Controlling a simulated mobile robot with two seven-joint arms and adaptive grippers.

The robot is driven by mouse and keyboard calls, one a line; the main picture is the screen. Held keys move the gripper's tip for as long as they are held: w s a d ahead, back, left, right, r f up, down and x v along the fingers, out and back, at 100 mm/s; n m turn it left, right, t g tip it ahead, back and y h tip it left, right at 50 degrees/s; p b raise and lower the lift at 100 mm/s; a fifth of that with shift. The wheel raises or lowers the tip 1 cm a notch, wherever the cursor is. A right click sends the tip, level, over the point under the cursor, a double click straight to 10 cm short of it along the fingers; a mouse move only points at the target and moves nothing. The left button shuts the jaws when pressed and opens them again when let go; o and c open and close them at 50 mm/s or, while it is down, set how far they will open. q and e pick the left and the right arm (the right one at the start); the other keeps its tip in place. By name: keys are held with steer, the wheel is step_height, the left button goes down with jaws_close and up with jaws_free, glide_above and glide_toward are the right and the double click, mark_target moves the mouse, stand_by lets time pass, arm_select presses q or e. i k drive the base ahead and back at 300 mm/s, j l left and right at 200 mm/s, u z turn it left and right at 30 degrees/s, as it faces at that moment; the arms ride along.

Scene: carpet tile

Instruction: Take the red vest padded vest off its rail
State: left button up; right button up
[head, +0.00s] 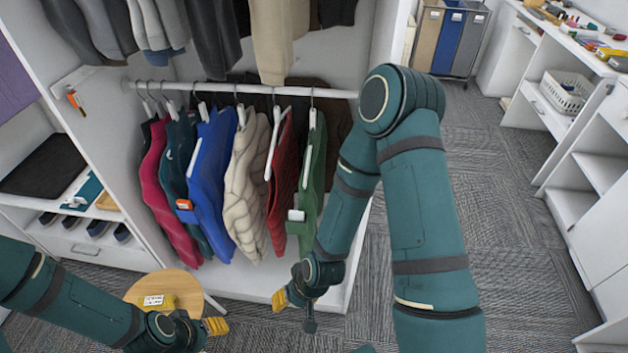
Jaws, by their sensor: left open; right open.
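The red padded vest (284,190) hangs on a white hanger from the white rail (232,88) in the open wardrobe. It is between a cream padded vest (248,180) on its left and a green vest (313,170) on its right, which covers part of it. My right gripper (282,298) is open, low in front of the wardrobe, below the red and green vests and apart from them. My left gripper (214,327) is open and empty near the round stool at the lower left. Its fingers show only partly.
Blue, teal and magenta vests (168,200) hang further left on the rail. A round wooden stool (138,291) carrying a small yellow item stands at the lower left. More garments hang above. Shelves with shoes are on the left. Carpet (510,250) is clear to the right, before a white counter.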

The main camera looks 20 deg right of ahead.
mark_target(281, 167)
steer(key=l, duration=0.5)
steer(key=i+l, duration=0.1)
steer(key=l, duration=0.4)
steer(key=i+l, duration=0.1)
steer(key=l, duration=0.2)
steer(key=i+l, duration=0.1)
steer(key=l, duration=0.15)
steer(key=z, duration=0.05)
